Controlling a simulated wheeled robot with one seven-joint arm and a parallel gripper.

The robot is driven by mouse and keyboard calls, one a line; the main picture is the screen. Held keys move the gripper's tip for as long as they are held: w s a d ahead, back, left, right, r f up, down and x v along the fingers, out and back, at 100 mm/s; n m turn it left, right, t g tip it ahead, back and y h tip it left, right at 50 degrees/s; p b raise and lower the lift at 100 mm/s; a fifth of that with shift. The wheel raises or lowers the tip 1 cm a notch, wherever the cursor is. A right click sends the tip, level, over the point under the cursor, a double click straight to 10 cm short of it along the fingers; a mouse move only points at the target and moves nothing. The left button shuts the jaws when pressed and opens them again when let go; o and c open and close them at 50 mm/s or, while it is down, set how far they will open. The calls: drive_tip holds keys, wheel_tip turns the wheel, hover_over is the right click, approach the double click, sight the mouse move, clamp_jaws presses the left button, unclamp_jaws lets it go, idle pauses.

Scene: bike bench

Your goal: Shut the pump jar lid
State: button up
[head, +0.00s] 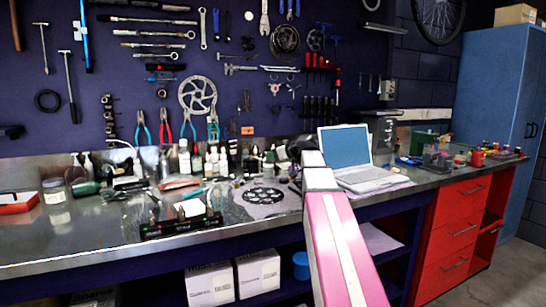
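A jar (54,190) stands on the metal benchtop at the far left, beside a red-and-white box. It is pale and small in the view, and I cannot tell whether its lid is open or shut. Small bottles with pump-like tops (88,164) stand behind it near the wall; I cannot tell whether one of them is the pump jar. My pink and white arm rises from the bottom, right of centre, in front of the bench. My gripper cannot be made out, and the arm is well to the right of the jar.
A black tool tray (181,226) lies at the bench's front edge, with a chainring (263,196) to its right. An open laptop (352,160) stands behind my arm. Several bottles (197,162) line the back. Red drawers (456,233) and a blue cabinet (498,110) are at right.

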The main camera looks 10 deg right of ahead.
drive_tip(key=shift+o, duration=0.3)
drive_tip(key=shift+r, duration=0.1)
drive_tip(key=v, duration=1)
drive_tip(key=shift+s+d, duration=0.3)
drive_tip(key=shift+r, duration=0.1)
